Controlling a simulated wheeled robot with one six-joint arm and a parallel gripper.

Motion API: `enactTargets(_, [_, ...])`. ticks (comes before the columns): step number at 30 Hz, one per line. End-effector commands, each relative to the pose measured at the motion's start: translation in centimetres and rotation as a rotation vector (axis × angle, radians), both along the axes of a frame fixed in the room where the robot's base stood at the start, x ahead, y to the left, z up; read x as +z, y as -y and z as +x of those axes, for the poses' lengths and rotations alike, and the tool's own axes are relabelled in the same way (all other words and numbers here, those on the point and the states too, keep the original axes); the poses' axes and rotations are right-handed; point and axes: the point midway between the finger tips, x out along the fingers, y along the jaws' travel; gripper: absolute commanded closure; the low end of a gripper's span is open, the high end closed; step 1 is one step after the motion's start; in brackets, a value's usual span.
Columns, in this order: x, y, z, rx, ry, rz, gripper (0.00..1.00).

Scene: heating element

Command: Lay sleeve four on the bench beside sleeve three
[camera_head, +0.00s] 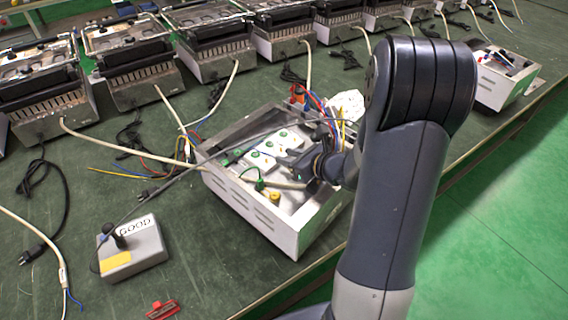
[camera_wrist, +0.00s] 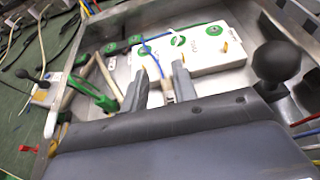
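My gripper (camera_wrist: 162,75) is low inside an open grey metal housing (camera_head: 243,199); it also shows in the head view (camera_head: 292,165). Its two fingers stand apart in the wrist view. A small tan wire end or sleeve (camera_wrist: 168,88) shows between them, with a blue wire close by; I see no clear grip on it. A pale tubular sleeve (camera_head: 284,184) lies in the housing near the fingers. Pale tubes (camera_wrist: 108,76) and a green piece (camera_wrist: 98,96) lie left of the fingers in the wrist view. No numbers are readable, so I cannot tell sleeve three from sleeve four.
White blocks with green discs (camera_wrist: 205,48) sit in the housing, beside a black knob (camera_wrist: 276,62). On the green bench (camera_head: 200,285) are a grey box marked GOOD (camera_head: 132,250), a red clip (camera_head: 162,309) and loose cables. Several heater units stand behind. Front-left bench is partly clear.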

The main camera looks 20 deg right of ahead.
Motion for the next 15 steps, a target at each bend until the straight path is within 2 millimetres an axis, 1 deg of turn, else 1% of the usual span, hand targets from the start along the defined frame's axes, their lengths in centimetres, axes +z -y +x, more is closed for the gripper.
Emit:
enactTargets(9, [-1.7, -2.0, 3.4, 0.002, -0.001, -0.001, 0.73])
enactTargets(12, [-2.0, -2.3, 4.0, 0.000, -0.001, -0.002, 0.73])
enactTargets(15, [-2.0, -2.4, 4.1, -0.001, 0.000, -0.002, 0.73])
